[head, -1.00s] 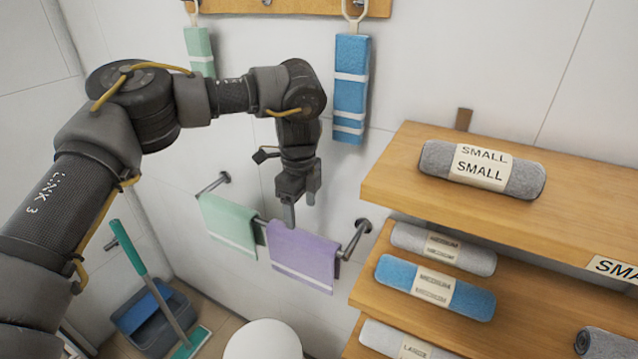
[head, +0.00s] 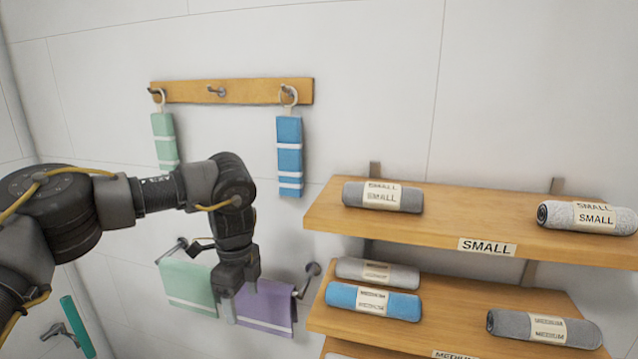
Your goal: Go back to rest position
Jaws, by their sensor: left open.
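My left gripper (head: 231,300) is open and points down in front of the towel bar (head: 312,270). It appears empty. A green towel (head: 186,282) hangs on the bar to its left and a purple towel (head: 268,306) hangs to its right. The gripper covers part of the bar and of the purple towel's left edge. I cannot tell whether it touches the purple towel. My left arm comes in from the left edge. My right gripper is not in view.
A wooden hook rail (head: 235,91) holds a green towel (head: 164,141) and a blue towel (head: 289,156). At right, the upper shelf (head: 445,211) bears grey rolls, and the lower shelf (head: 440,325) bears grey rolls and a blue roll (head: 373,301).

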